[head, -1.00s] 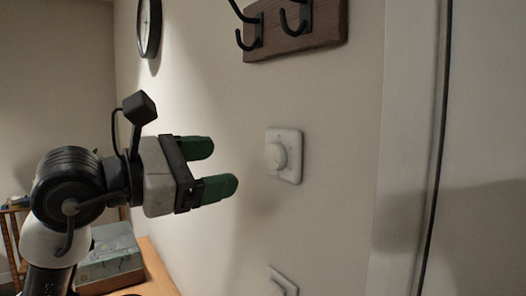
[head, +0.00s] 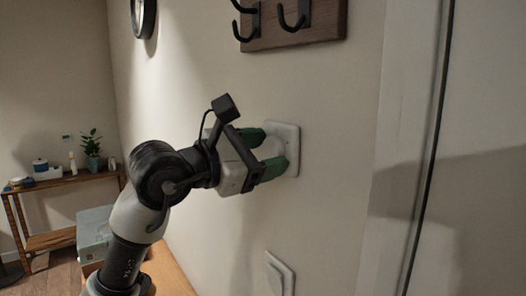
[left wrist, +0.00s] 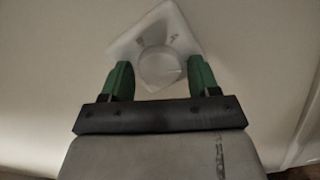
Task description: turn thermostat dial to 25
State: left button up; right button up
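The thermostat is a white, square plate (head: 291,136) on the wall with a round white dial (head: 271,149). My left gripper (head: 276,152) is at the thermostat, with its green fingers on either side of the dial. In the left wrist view the dial (left wrist: 160,67) sits between the two fingertips (left wrist: 160,78), with what looks like a narrow gap on each side. The fingers are open. The plate (left wrist: 163,27) looks tilted there, and its markings are too blurred to read. My right gripper is not in view.
A wooden rack with black hooks (head: 322,28) hangs above the thermostat. A white switch plate (head: 281,272) is below it. A door frame (head: 398,170) stands to the right. A wooden shelf with a plant (head: 92,146) is at the far left.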

pick_arm(q)
jog(key=c, duration=0.6)
jog(key=shift+f+m+b, duration=0.1)
jog(key=shift+m+b, duration=0.5)
jog(key=shift+b, duration=0.35)
jog(key=m+b, duration=0.3)
jog(key=shift+b, duration=0.35)
jog(key=m+b, duration=0.2)
jog(key=m, duration=0.1)
jog(key=shift+m, duration=0.4)
jog(key=shift+r+m+b, duration=0.2)
jog(key=shift+m+b, duration=0.8)
jog(key=shift+m, duration=0.8)
jog(key=o, duration=0.9)
